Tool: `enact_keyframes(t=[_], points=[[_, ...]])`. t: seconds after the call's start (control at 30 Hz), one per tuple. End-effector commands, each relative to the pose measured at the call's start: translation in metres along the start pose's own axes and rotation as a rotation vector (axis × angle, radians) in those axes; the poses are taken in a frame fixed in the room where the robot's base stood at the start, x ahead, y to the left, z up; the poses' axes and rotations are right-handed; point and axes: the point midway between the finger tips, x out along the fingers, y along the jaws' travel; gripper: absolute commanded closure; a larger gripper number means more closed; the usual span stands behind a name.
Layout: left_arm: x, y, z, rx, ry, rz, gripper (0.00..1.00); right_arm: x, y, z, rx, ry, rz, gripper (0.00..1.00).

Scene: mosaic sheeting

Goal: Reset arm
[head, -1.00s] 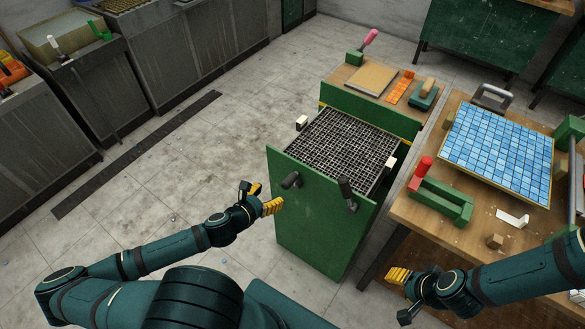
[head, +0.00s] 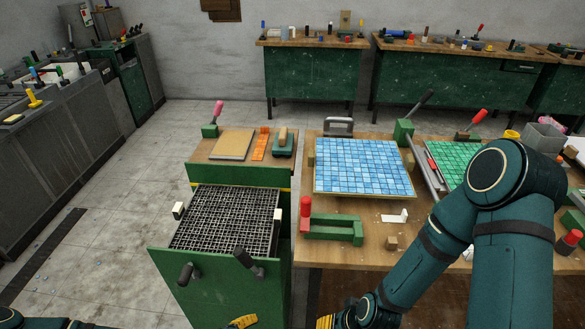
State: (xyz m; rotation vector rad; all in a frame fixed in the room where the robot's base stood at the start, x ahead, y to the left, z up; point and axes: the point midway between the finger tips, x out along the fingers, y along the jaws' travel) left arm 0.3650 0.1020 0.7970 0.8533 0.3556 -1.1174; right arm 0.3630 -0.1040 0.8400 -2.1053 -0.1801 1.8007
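My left arm shows only as a sliver at the lower left edge. Yellow fingers of what looks like my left gripper (head: 243,321) just show at the bottom edge, in front of the green cart (head: 215,296). My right arm comes down from the right, over the workbench's front. The yellow fingers of my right gripper (head: 326,322) are at the bottom edge, right of the cart. Both grippers are mostly cut off by the frame, so their opening is hidden. Nothing is seen held in either.
The cart carries a dark mesh grid (head: 222,222) and has two black handles. The workbench (head: 340,258) beside it holds a blue mosaic sheet (head: 360,166), a green red-knobbed tool (head: 332,228) and a green mosaic sheet (head: 452,158). Open floor lies at the left.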

Motion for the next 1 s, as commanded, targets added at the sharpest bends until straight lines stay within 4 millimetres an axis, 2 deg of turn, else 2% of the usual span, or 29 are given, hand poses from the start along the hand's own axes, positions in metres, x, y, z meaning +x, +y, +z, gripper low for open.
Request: enact_keyframes(t=[0.13,0.33,0.47,0.7,0.83,1.0], points=[[0.008,-0.024,0.006,0.278,0.015,-0.153,0.41,0.007,0.003,0.002,-0.001,-0.002,0.001,0.53],[0.007,-0.037,0.003,0.638,0.04,-0.315,0.41,0.015,0.005,0.004,-0.001,-0.005,0.001,0.53],[0.003,-0.033,0.001,0.871,0.059,-0.4,0.41,0.019,0.007,0.005,-0.002,-0.007,0.002,0.53],[-0.006,-0.012,0.003,1.226,0.097,-0.5,0.41,0.027,0.009,0.007,-0.003,-0.009,0.003,0.53],[-0.009,-0.003,0.006,1.329,0.109,-0.523,0.41,0.028,0.01,0.007,-0.003,-0.01,0.003,0.53],[-0.01,0.001,0.008,1.37,0.114,-0.533,0.41,0.029,0.01,0.007,-0.003,-0.01,0.003,0.53]])
